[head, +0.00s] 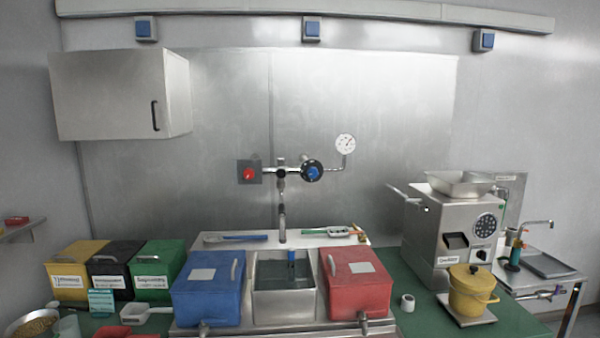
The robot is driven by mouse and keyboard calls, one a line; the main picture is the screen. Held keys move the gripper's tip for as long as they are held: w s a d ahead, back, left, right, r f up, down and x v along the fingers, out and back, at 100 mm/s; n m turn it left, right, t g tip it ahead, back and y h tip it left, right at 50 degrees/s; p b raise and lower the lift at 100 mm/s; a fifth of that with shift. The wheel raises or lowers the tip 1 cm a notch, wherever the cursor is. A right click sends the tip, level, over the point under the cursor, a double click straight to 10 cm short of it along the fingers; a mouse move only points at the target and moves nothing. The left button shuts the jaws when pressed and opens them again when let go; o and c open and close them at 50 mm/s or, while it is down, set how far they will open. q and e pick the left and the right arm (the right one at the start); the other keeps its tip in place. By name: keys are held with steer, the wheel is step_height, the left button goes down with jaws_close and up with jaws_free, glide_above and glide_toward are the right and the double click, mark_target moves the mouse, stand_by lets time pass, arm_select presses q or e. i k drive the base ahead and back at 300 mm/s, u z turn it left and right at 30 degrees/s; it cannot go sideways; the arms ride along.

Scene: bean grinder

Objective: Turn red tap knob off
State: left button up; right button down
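The red tap knob (249,174) is on the left end of the wall-mounted tap, on a dark square plate against the metal back wall. A blue knob (313,173) on a round black base is at the tap's right side. The tap's spout (282,222) points down over the open steel basin (285,302), which holds dark water with a blue-topped object standing in it. I cannot tell from this view whether water runs from the spout. Neither of my grippers is in view.
A blue lidded box (208,290) and a red lidded box (357,285) flank the basin. A grinder machine (440,235) and a yellow pot (470,292) stand at right. A wall cabinet (115,95) hangs upper left.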

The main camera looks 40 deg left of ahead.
mark_target(249, 174)
steer(key=u, duration=0.05)
steer(key=i, duration=0.9)
steer(key=u, duration=0.9)
steer(key=i, duration=0.45)
steer(key=u, duration=0.35)
